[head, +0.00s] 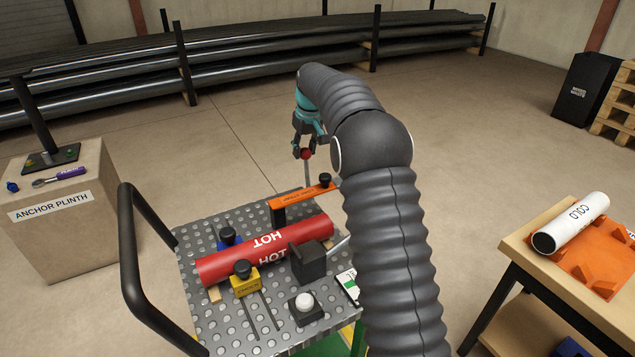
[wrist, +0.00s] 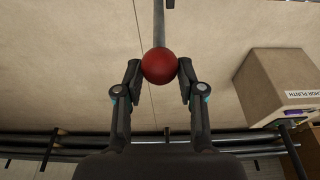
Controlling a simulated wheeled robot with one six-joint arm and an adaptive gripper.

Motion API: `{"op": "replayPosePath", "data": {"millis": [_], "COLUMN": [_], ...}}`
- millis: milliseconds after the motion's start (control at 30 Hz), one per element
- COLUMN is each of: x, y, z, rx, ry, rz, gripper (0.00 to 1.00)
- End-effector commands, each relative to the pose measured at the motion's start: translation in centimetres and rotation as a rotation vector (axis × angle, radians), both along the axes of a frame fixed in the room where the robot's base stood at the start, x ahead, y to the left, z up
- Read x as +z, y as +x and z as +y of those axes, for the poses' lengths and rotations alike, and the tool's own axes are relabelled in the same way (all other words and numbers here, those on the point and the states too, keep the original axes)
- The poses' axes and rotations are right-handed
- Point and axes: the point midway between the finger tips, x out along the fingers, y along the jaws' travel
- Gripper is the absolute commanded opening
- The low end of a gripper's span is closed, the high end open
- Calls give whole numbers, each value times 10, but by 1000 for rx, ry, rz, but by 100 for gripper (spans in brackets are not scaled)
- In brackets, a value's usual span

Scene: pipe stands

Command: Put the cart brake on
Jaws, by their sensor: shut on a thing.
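The cart (head: 195,255) has a dimpled metal top and a black push handle on its left. At its far edge a thin grey lever (head: 308,174) stands nearly upright, topped by a red ball knob (head: 305,154). My gripper (head: 306,150) is shut on the red knob, which also shows between the fingertips in the wrist view (wrist: 159,66). The lever's shaft (wrist: 158,22) runs away from the knob there. An orange labelled bar (head: 300,197) lies beside the lever's lower part. The lever's foot is hidden behind the cart top and bar.
A red pipe marked HOT (head: 225,264) lies on the cart among black-knobbed clamps. The anchor plinth (head: 75,235) stands left. A table (head: 520,260) at right holds a white COLD pipe (head: 575,222). Pipe racks (head: 240,70) line the back; open floor lies between.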

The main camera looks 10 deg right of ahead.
Motion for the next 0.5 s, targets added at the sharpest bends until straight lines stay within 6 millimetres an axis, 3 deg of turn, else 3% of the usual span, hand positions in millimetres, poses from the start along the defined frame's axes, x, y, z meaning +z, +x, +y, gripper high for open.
{"op": "replayPosePath", "data": {"millis": [500], "x": [-6], "y": [22], "z": [7], "rx": [0], "ry": [0], "rz": [-3], "gripper": [26]}}
